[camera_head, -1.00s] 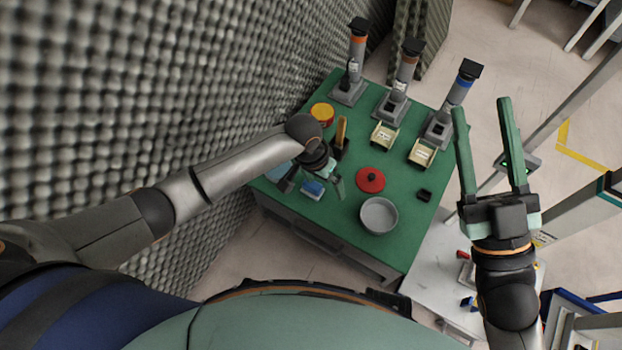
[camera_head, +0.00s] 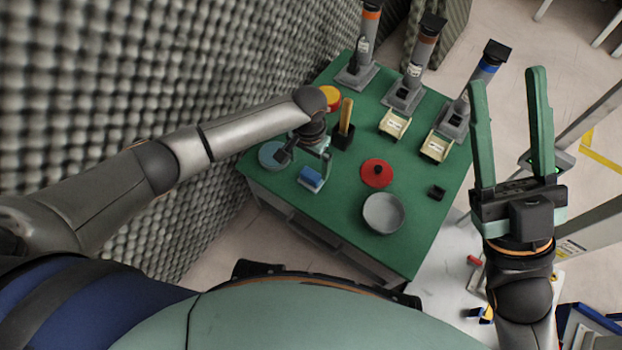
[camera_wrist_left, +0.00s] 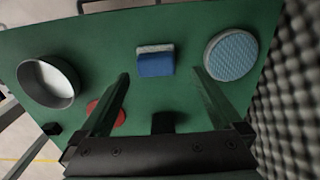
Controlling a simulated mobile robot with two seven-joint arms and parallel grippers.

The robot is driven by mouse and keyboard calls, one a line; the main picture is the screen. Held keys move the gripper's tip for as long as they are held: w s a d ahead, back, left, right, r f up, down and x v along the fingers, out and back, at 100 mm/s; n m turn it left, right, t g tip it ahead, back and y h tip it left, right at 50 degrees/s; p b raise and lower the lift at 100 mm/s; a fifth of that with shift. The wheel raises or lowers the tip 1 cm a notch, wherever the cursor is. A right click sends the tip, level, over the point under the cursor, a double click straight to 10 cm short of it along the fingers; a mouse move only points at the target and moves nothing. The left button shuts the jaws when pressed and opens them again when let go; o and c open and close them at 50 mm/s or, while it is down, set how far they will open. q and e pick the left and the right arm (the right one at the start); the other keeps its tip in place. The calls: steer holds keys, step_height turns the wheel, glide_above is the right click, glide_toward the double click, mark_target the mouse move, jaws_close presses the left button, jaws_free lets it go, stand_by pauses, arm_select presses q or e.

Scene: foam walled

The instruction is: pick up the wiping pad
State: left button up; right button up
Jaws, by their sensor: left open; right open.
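The wiping pad appears to be the small blue block with a pale base (camera_head: 311,178), lying on the green table (camera_head: 335,225) near its front left edge; it also shows in the left wrist view (camera_wrist_left: 155,64). My left gripper (camera_head: 305,162) is open and empty above the table, just behind the pad in the head view. In the left wrist view the pad lies beyond and between the open fingers (camera_wrist_left: 161,74), apart from them. My right gripper (camera_head: 512,78) is open and empty, raised at the right, away from the pad.
A round light-blue textured disc (camera_wrist_left: 232,56) lies beside the pad, near the foam wall (camera_head: 110,90). A grey bowl (camera_head: 383,213), red lid (camera_head: 376,173), black holder with a wooden handle (camera_head: 345,130) and two cream bins (camera_head: 394,124) stand on the table. Dispensers line the back.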

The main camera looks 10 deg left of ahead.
mark_target(311, 174)
arm_select(q)
steer(key=f+b, duration=0.2)
steer(key=f, duration=0.1)
steer(key=f+b, duration=0.1)
steer(key=f, duration=0.1)
steer(key=shift+s+d, duration=0.15)
steer(key=shift+d, duration=0.1)
arm_select(e)
steer(key=f, duration=0.4)
steer(key=shift+w+a, duration=0.15)
steer(key=shift+a, duration=0.15)
arm_select(q)
steer(key=shift+c, duration=0.3)
steer(key=c, duration=1.4)
steer(key=shift+r+p, duration=0.4)
steer(key=shift+r, duration=0.4)
steer(key=shift+c, duration=0.2)
steer(key=s+a+r+p, duration=0.1)
steer(key=s+r+p, duration=0.9)
steer(key=s, duration=0.4)
steer(key=shift+r, duration=0.75)
arm_select(e)
step_height(311, 174, up, 10)
steer(key=w+d+h, duration=0.1)
steer(key=h, duration=0.1)
steer(key=shift+w+d+f+m+t, duration=0.2)
steer(key=shift+d+m+t, duration=0.1)
steer(key=shift+m, duration=0.1)
